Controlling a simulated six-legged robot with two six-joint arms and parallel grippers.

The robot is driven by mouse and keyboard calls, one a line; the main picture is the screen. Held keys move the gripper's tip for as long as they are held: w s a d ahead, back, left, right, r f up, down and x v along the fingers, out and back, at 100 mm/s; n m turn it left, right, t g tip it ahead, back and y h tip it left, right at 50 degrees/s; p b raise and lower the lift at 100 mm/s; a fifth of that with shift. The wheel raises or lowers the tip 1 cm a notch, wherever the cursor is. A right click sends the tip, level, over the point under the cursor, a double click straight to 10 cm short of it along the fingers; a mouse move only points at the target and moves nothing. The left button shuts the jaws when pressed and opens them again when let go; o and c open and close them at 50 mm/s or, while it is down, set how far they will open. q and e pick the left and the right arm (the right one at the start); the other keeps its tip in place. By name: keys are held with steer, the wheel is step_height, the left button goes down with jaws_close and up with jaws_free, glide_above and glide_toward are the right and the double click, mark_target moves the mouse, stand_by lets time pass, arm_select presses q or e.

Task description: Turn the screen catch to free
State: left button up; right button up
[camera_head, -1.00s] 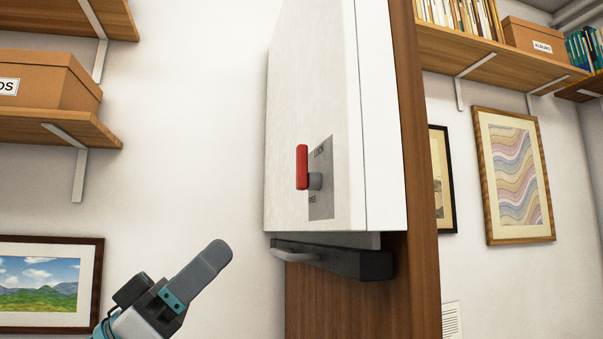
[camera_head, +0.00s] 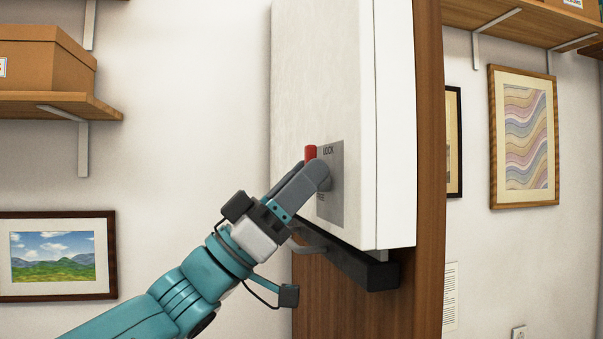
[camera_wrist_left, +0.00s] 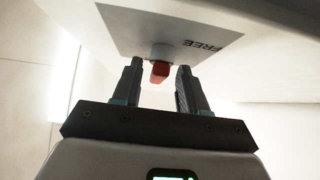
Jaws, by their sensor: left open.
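The screen catch is a red lever (camera_head: 310,152) on a grey plate (camera_head: 336,205) fixed to the side of the white cabinet-like box (camera_head: 300,80). The lever's top stands upright beside the word LOCK; my gripper hides its lower part. My left gripper (camera_head: 318,175) is at the catch, fingers pointing at the plate. In the left wrist view the red lever (camera_wrist_left: 160,72) sits between the two open fingers (camera_wrist_left: 157,82), with a gap on each side. The word FREE shows on the plate there. My right gripper is not in view.
A dark bar with a handle (camera_head: 345,258) runs below the white box. A brown wooden panel (camera_head: 428,150) stands behind it. Left are a shelf (camera_head: 50,103) with a box and a framed landscape (camera_head: 55,258). The wall between is clear.

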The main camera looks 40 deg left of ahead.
arm_select(q)
steer(key=shift+w, duration=0.1)
steer(key=shift+c, duration=0.3)
steer(key=shift+s+d, duration=0.1)
steer(key=shift+s, duration=0.15)
jaws_close()
steer(key=shift+w, duration=0.1)
steer(key=shift+a+n+g+y+p, duration=0.1)
steer(key=shift+n+g+y+p, duration=0.5)
steer(key=shift+n+y, duration=3.2)
steer(key=shift+a+n+g+y+p, duration=0.15)
steer(key=shift+n+y+p, duration=0.8)
steer(key=shift+n+y, duration=2.9)
steer(key=shift+d+n+g+y+p, duration=0.1)
steer(key=shift+n+g+y+p, duration=1.15)
steer(key=shift+n, duration=4.5)
steer(key=shift+w+f+t+y+b, duration=0.1)
steer(key=shift+f+t+y+b, duration=0.05)
steer(key=shift+t+y+b, duration=0.35)
